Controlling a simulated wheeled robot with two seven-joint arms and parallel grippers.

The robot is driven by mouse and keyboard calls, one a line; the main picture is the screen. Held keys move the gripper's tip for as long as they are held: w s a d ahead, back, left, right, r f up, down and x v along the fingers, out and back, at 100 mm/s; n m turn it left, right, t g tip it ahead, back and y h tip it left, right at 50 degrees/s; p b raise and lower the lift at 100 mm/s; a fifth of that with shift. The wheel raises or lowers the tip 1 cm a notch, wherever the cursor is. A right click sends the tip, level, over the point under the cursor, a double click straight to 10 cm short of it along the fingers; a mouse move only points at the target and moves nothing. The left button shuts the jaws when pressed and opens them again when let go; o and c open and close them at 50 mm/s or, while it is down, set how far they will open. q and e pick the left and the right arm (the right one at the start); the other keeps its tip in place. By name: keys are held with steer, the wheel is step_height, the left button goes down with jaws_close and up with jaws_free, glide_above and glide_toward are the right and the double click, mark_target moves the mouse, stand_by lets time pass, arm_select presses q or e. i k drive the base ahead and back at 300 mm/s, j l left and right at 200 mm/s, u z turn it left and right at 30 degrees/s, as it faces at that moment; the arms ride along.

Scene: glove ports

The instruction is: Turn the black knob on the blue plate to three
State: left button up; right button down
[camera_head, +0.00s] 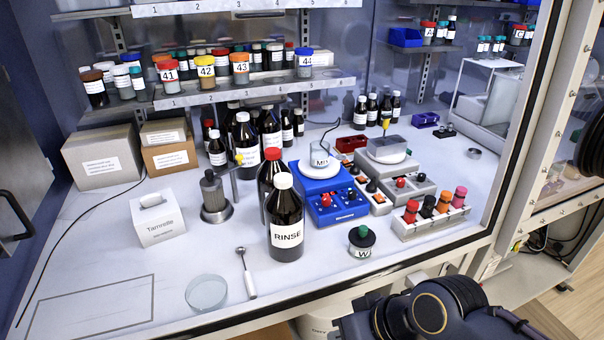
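The blue plate (314,188) is a blue stirrer-like unit near the middle of the bench, with a round white top and a glass beaker (320,157) on it. Its front panel carries a red knob (325,201) and, to the right of that, a small dark knob (351,195). The scale marks and the dark knob's pointer are too small to read. A black arm of mine comes in at the bottom right, in front of the bench, but its fingertips do not show. My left gripper is not in view.
A tall RINSE bottle (286,225) stands just left of the blue plate's front. A jar marked W (361,243) stands in front of it. A grey unit (409,190) and a rack of colored-top bottles (430,219) are to its right.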

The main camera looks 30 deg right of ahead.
mark_target(352, 194)
steer(key=z, duration=1.3)
